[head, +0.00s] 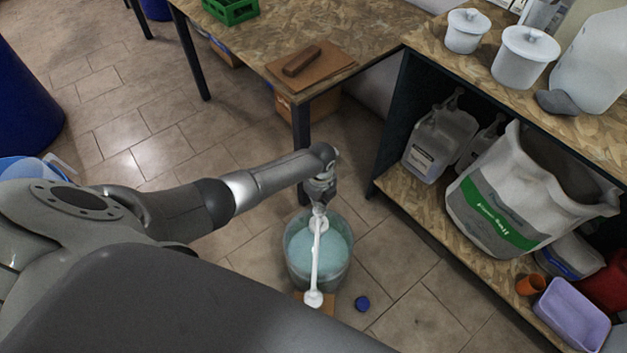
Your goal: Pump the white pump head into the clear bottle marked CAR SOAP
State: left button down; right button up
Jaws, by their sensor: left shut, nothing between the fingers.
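The white pump head (317,252) stands on an open, translucent drum (291,262) with pale blue contents on the floor. Its long spout runs toward the picture's bottom and ends in a white piece over the drum's near side. My left gripper (318,207) points down, shut and empty, right over the top of the pump head. I cannot tell whether it touches it. No clear bottle marked CAR SOAP can be made out; the area below the spout's end is partly hidden by my own arm. My right gripper is not in view.
A shelf unit (396,190) at the right holds jugs, a large white and green bag (500,200) and a lilac tub (572,314). A chipboard table (290,40) stands behind.

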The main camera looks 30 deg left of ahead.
pick_arm(q)
jog(key=shift+f+b, duration=2.55)
jog(key=shift+f, duration=0.4)
jog(key=shift+r, duration=0.1)
notch_tip(320, 180, up, 6)
jog(key=p, duration=0.6)
